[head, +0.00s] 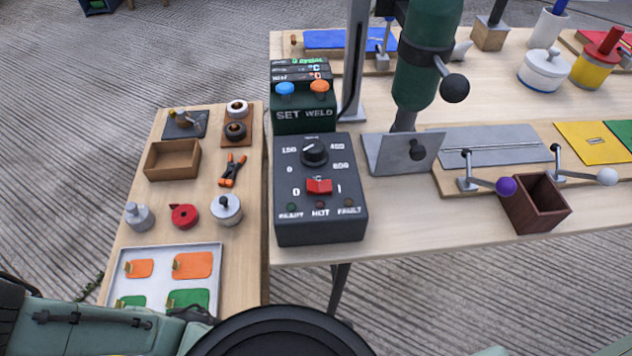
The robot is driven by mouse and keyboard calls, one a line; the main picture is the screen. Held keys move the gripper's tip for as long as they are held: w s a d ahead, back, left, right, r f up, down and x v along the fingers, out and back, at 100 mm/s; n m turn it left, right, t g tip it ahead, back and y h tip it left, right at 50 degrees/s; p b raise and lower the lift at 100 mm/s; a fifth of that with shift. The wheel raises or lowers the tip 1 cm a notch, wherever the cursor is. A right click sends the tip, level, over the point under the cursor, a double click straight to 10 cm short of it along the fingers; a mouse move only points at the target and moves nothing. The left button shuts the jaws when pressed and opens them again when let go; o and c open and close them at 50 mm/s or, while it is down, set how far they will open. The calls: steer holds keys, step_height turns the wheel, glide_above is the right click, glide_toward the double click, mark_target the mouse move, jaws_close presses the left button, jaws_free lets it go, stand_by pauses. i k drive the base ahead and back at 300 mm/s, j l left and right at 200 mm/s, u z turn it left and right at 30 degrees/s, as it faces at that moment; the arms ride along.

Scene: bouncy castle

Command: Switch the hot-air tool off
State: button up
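The dark grey control box (320,228) stands near the table's front left edge. Its red rocker switch (319,186) sits between the marks 0 at left and 1 at right; I cannot tell which side is pressed. Above it is a black dial knob (314,154). Below it are small lamps marked READY (291,207), HOT (320,205) and FAULT (349,203), all looking dim. The hot-air tool seems to be the green cylinder (418,82) with a black band and side knob, standing behind and right of the box. My gripper is not in view.
A dark green SET/WELD display unit (303,122) stands directly behind the box, beside a metal post (355,60). A wooden cup (535,204) and lever clamps (480,183) are at right. A lower side table (240,281) at left holds small parts. The table front right of the box is clear.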

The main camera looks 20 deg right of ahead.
mark_target(313, 187)
steer(key=k+l, duration=0.25)
steer(key=k, duration=0.3)
steer(key=k+l+u, duration=0.15)
steer(key=k, duration=0.4)
steer(key=k+l, duration=0.3)
steer(key=k, duration=0.25)
steer(key=u, duration=0.05)
